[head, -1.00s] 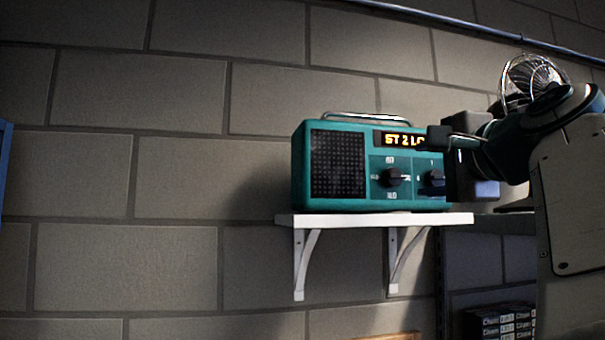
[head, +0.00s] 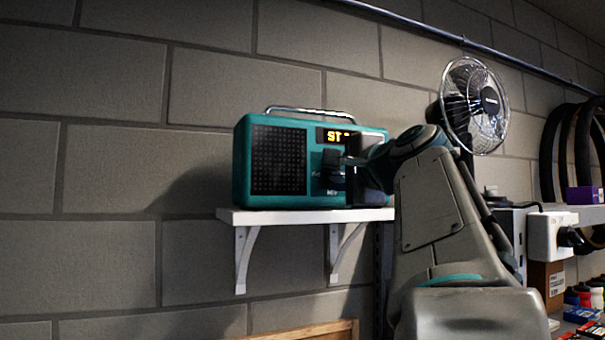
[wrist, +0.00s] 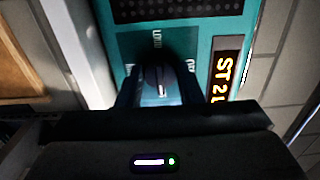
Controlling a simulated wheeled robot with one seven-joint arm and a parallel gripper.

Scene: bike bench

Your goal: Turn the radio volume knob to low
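The teal radio (head: 220,165) stands on a white wall shelf, with a dark speaker grille and a lit display reading "ST". My gripper (head: 325,172) is in front of the radio's control panel, just right of the grille, and hides the knobs in the head view. In the wrist view, a dark round knob (wrist: 158,73) with a pale pointer mark sits between the two fingers of my gripper (wrist: 160,92). I cannot tell whether the fingers touch it. The radio's other knob is hidden.
The white shelf (head: 290,215) carries the radio on brackets. A metal fan (head: 475,105) stands to the right behind my arm. Shelving with tyres and small boxes is at the far right. Bare block wall lies left of the radio.

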